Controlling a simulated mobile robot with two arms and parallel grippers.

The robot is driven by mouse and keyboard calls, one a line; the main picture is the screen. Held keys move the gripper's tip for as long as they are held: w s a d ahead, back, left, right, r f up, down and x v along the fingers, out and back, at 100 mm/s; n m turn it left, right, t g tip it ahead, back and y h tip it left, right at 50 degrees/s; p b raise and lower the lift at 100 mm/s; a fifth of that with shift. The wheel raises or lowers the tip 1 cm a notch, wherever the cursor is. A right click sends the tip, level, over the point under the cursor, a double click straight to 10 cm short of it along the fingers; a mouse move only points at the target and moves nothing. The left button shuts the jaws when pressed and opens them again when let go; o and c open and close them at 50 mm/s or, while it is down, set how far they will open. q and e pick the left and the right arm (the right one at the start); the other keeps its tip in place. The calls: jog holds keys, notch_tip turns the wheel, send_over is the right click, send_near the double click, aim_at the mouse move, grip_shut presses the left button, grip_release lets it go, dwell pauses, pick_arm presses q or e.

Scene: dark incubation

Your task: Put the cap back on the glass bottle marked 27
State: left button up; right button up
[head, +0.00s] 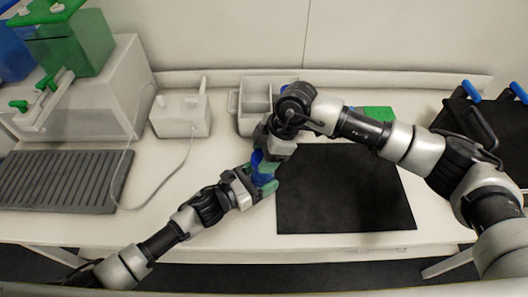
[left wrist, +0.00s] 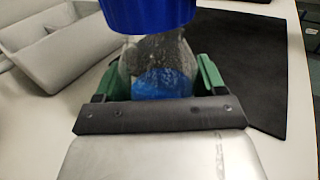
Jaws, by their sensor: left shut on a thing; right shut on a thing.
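The glass bottle (left wrist: 165,72) is between the green fingers of my left gripper (left wrist: 165,78) in the left wrist view. It is clear, with blue showing in its lower part; no number can be read. In the head view my left gripper (head: 261,180) is shut on it above the bench, left of the black mat. The blue cap (left wrist: 148,12) is over the bottle's top end in the left wrist view, cut by the frame edge. My right gripper (head: 268,158) is shut on the cap (head: 257,158) from above. I cannot tell whether cap and bottle touch.
A black mat (head: 345,195) lies to the right. A light divided container (head: 257,95) stands behind the grippers. A white box with a cord (head: 180,115) and a grey ribbed rack (head: 62,180) are at left. A green item (head: 378,113) lies behind the mat.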

jog(key=m+t, duration=0.1)
jog(key=m, duration=0.3)
jog(key=shift+t, duration=0.3)
jog(key=o, duration=0.9)
jog(key=shift+s+r, duration=0.1)
jog(key=shift+r, duration=2.2)
jog(key=shift+c, duration=0.4)
